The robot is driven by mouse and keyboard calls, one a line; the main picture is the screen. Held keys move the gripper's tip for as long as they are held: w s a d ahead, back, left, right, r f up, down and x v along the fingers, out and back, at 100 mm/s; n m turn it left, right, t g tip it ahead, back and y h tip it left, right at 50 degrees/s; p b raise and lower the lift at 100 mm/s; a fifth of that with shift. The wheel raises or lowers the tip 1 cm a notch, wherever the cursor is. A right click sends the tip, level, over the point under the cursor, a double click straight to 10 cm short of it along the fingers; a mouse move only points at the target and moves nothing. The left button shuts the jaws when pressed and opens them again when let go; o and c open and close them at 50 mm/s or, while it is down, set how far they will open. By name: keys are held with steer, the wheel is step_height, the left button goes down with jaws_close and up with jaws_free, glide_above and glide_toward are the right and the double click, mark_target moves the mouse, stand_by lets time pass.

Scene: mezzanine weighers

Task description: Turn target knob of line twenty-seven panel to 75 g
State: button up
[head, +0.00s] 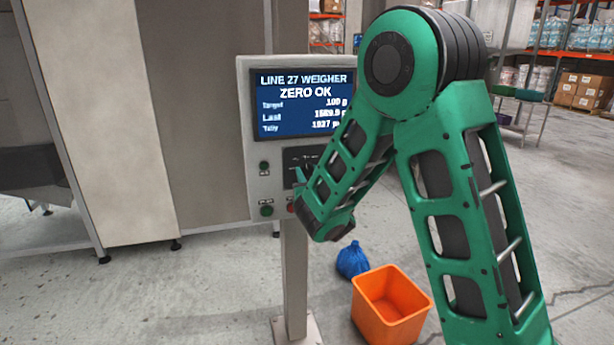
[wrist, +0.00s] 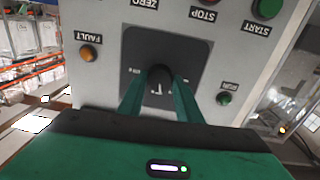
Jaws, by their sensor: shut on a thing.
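The line 27 weigher panel (head: 247,150) stands on a post, and its screen (head: 303,103) reads "ZERO OK" with Target 100 g. The dark target knob (wrist: 160,78) sits on a black plate (wrist: 190,55) in the wrist view, which shows the panel upside down. My gripper (wrist: 159,88) is shut on the knob, one green finger on each side. In the head view my arm hides the knob and much of the lower right of the panel. The knob's scale marks are too small to read.
A red stop button (wrist: 206,3), a green button (wrist: 268,8), an amber fault lamp (wrist: 89,53) and a small green lamp (wrist: 224,98) surround the knob plate. An orange bin (head: 392,312) and a blue bag (head: 352,262) are on the floor by the post.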

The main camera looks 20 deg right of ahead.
steer(key=n, duration=0.6)
stand_by(0.6)
steer(key=o, duration=1)
steer(key=shift+o, duration=0.2)
